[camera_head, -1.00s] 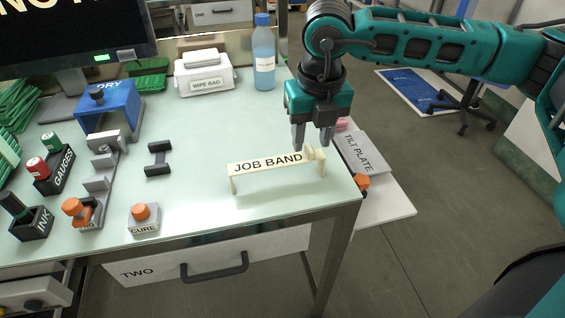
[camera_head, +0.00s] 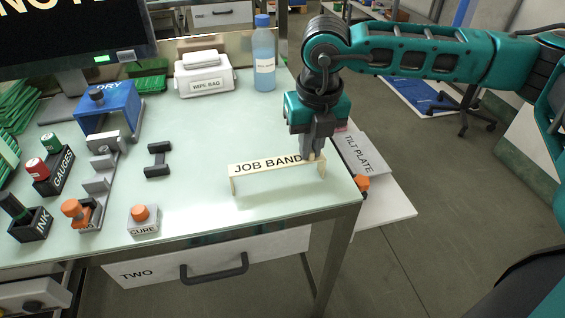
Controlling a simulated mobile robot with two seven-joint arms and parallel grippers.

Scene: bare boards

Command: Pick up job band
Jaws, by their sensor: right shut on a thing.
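The job band (camera_head: 265,167) is a cream bar with black "JOB BAND" lettering and short legs at its ends. It stands upright near the front right corner of the pale green table. My right gripper (camera_head: 313,155) points down at the bar's right end, shut on the raised part there and hiding it. The band's legs appear to be still at the table surface. My left gripper is out of view.
A cure block (camera_head: 144,221), a dark grey stand (camera_head: 158,160), a gauges holder (camera_head: 55,172) and an ink holder (camera_head: 32,224) lie to the left. A wipe bag box (camera_head: 205,80) and blue bottle (camera_head: 264,60) stand behind. The tilt plate (camera_head: 358,154) sits past the right edge.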

